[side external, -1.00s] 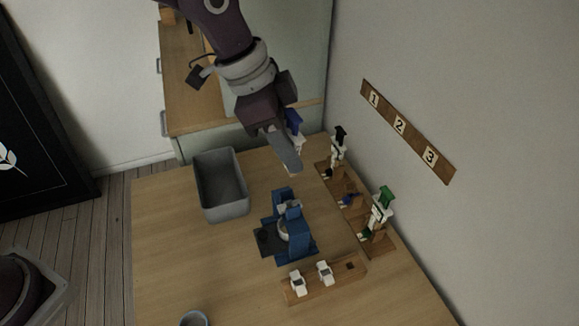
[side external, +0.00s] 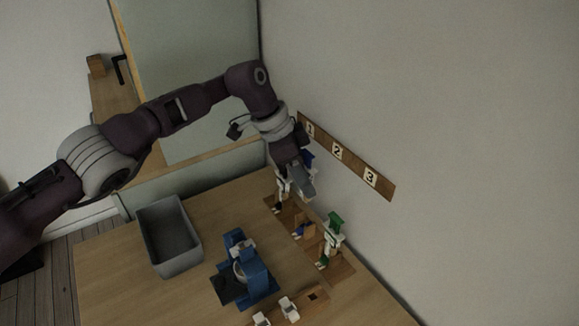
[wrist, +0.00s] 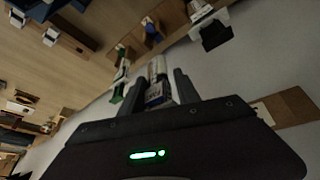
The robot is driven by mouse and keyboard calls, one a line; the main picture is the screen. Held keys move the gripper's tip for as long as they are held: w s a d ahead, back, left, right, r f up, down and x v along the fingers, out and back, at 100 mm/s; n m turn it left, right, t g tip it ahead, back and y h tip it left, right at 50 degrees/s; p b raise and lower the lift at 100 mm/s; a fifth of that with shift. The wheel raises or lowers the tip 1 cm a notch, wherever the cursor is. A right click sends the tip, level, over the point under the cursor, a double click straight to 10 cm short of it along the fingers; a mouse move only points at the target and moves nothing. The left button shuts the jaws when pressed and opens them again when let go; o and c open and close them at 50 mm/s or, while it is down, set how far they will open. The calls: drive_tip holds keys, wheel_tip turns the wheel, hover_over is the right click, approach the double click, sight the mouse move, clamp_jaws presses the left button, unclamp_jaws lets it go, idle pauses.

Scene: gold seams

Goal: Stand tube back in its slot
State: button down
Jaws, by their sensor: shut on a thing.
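My gripper (side external: 305,187) is shut on a pale tube with a blue part (side external: 308,158), high near the wall. In the wrist view the tube (wrist: 156,78) sits between the two fingers and points away from my gripper. The wooden rack (side external: 322,252) runs along the wall below the number board. A white piece with a black top (wrist: 215,32) stands at one end. A white piece with a green top (side external: 334,228) stands at the other end. A small blue item (side external: 300,229) is at the middle place. My gripper partly hides the far end of the rack.
A grey bin (side external: 168,238) stands at the table's left. A blue device (side external: 243,272) is mid-table. A wooden block with white pieces (side external: 288,308) lies in front. The number board (side external: 345,156) is on the wall.

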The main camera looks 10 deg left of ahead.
drive_tip(key=shift+s+d+f, duration=0.15)
drive_tip(key=shift+s+d, duration=0.05)
drive_tip(key=shift+d, duration=0.05)
drive_tip(key=shift+f, duration=2.2)
drive_tip(key=shift+s+f, duration=0.15)
drive_tip(key=shift+f, duration=1.85)
idle(0.6)
drive_tip(key=c, duration=0.8)
unclamp_jaws()
drive_tip(key=shift+r, duration=0.1)
drive_tip(key=shift+c, duration=0.4)
drive_tip(key=shift+a+r, duration=0.25)
drive_tip(key=shift+r, duration=0.3)
drive_tip(key=v, duration=1.1)
drive_tip(key=shift+a+r, duration=0.15)
drive_tip(key=shift+r, duration=0.15)
